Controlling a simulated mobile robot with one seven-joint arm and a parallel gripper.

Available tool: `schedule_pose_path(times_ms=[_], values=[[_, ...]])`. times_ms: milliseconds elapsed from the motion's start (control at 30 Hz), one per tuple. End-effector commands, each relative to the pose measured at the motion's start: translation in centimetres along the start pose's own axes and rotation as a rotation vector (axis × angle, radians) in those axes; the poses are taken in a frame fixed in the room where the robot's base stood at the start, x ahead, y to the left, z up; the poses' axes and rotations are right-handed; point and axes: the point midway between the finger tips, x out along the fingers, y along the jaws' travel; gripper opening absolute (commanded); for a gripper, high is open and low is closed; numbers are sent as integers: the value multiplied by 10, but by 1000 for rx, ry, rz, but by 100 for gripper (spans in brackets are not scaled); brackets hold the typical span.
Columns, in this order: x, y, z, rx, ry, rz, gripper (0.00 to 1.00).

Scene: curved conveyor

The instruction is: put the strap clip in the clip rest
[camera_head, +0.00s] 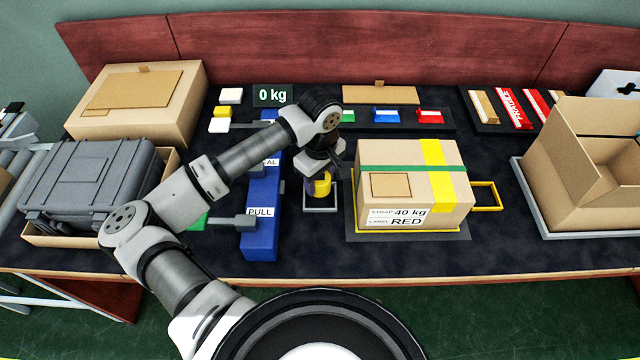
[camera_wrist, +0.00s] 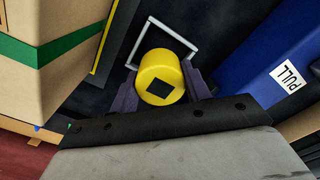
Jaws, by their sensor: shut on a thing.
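The strap clip, a yellow cylinder with a black square on its end (camera_head: 321,184), is between the fingers of my gripper (camera_head: 320,180). The wrist view shows the yellow clip (camera_wrist: 158,76) close up, with a dark finger of my gripper (camera_wrist: 160,90) on each side. The clip rest looks to be the small grey square frame (camera_head: 320,209) on the table just below the clip. In the wrist view the grey frame (camera_wrist: 181,38) shows beyond the clip, which hides part of it. I cannot tell whether the clip touches the rest.
A carton with green and yellow straps (camera_head: 415,185) stands close on the right. A blue unit marked PULL (camera_head: 262,230) stands close on the left. A grey case (camera_head: 95,180) sits far left; an open carton (camera_head: 590,165) stands far right. The front table strip is clear.

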Motion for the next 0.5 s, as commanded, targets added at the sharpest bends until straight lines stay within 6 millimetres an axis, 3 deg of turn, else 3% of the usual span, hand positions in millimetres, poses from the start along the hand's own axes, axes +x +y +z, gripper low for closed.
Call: schedule_pose_path(times_ms=[267,500], values=[[34,0,0,-2,-2,-1,18],[38,0,0,0,0,0,18]])
